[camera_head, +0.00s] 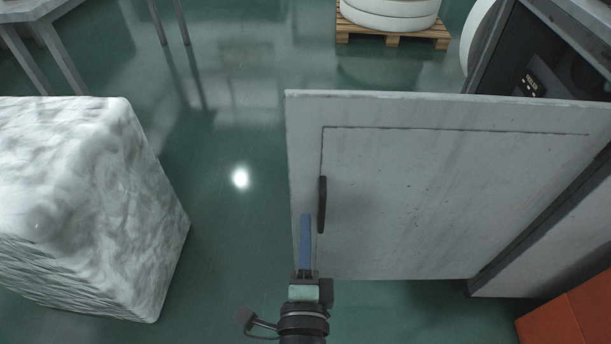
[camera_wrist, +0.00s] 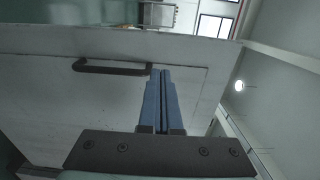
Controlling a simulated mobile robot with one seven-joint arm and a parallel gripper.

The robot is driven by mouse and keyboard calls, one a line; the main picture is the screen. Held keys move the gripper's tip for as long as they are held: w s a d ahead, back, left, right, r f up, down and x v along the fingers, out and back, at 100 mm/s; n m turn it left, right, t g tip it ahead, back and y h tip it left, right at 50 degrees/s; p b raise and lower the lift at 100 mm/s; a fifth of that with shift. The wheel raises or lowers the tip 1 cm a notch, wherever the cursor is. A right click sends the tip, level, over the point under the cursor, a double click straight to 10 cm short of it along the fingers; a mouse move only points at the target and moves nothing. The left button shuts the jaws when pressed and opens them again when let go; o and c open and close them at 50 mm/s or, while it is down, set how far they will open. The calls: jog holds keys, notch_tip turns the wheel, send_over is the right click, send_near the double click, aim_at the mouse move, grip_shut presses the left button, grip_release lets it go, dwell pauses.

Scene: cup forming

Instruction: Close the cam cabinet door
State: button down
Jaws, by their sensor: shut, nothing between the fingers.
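The cam cabinet door (camera_head: 440,200) is a grey panel standing open, swung out to the left from the cabinet (camera_head: 560,200) on the right. Its dark handle (camera_head: 322,204) is near the door's free left edge. My gripper (camera_head: 306,218) has blue fingers, which are shut and empty. They are in front of the door face near its left edge, just left of and below the handle. In the wrist view the door (camera_wrist: 90,105) fills the left, with the handle (camera_wrist: 110,67) beside the fingertips (camera_wrist: 161,72). I cannot tell whether the fingers touch the door.
A large white wrapped block (camera_head: 80,200) stands at the left. Green floor (camera_head: 235,130) is free between it and the door. A pallet (camera_head: 393,38) with white rolls is at the back. An orange box (camera_head: 570,315) is at the lower right.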

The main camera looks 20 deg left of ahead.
aim_at(307, 169)
jog(key=p+x, duration=0.1)
jog(key=x, duration=0.9)
jog(key=shift+w+a, duration=0.1)
